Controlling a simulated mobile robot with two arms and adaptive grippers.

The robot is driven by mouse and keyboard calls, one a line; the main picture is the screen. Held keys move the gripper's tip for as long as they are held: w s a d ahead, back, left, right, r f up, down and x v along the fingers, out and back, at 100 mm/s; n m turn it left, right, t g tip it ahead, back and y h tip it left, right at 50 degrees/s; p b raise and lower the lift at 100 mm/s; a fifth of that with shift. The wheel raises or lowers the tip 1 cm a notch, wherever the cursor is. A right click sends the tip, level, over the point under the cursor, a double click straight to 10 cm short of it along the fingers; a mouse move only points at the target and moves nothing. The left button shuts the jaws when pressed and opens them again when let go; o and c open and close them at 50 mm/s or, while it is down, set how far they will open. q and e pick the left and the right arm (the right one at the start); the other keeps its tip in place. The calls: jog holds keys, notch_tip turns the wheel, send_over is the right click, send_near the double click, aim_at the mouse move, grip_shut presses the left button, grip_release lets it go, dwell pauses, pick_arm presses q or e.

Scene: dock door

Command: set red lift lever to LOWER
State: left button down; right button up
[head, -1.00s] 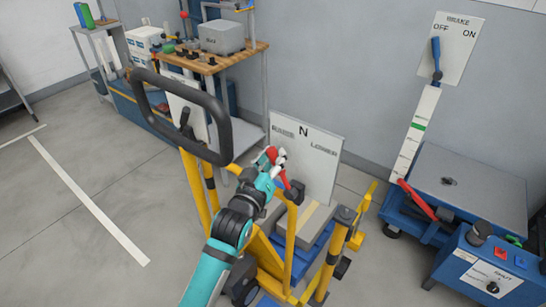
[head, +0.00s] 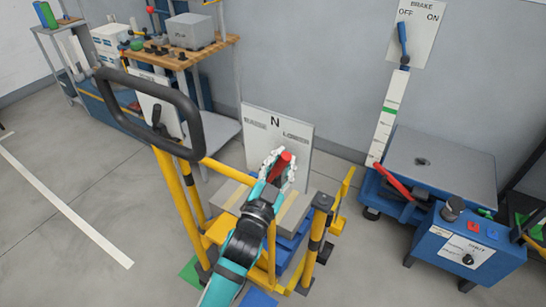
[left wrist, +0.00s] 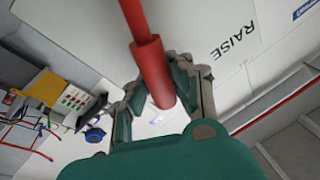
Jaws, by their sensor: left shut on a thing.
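The red lift lever (head: 286,159) stands in front of a white plate (head: 262,112) marked RAISE on the left, N at the top and LOWER on the right. In the head view its red grip shows below and slightly right of N, tilted to the right. My left gripper (head: 281,165) is shut around the grip, hiding part of it. In the left wrist view the red lever (left wrist: 150,68) runs between the fingers (left wrist: 163,90), with the word RAISE beside it. My right gripper is in neither view.
A black loop handle (head: 150,105) on yellow posts stands left of my arm. A blue cart (head: 440,160) with a red pedal bar, a BRAKE panel (head: 416,35) and a blue control box (head: 465,250) are at the right. A workbench (head: 190,55) stands behind. Floor at the left is clear.

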pick_arm(q)
jog(key=shift+s+d+f+m+h+b, duration=0.2)
jog(key=shift+s+d+f+m, duration=0.2)
jog(key=shift+m, duration=0.4)
jog(key=shift+s+d+f+m+h+b, duration=0.2)
jog(key=shift+s+d+f+m, duration=0.15)
jog(key=shift+m, duration=0.45)
jog(key=shift+w, duration=0.1)
jog(key=c, duration=1.1)
grip_release()
jog(key=shift+d, duration=0.1)
jog(key=shift+r, duration=0.1)
jog(key=v, duration=1.2)
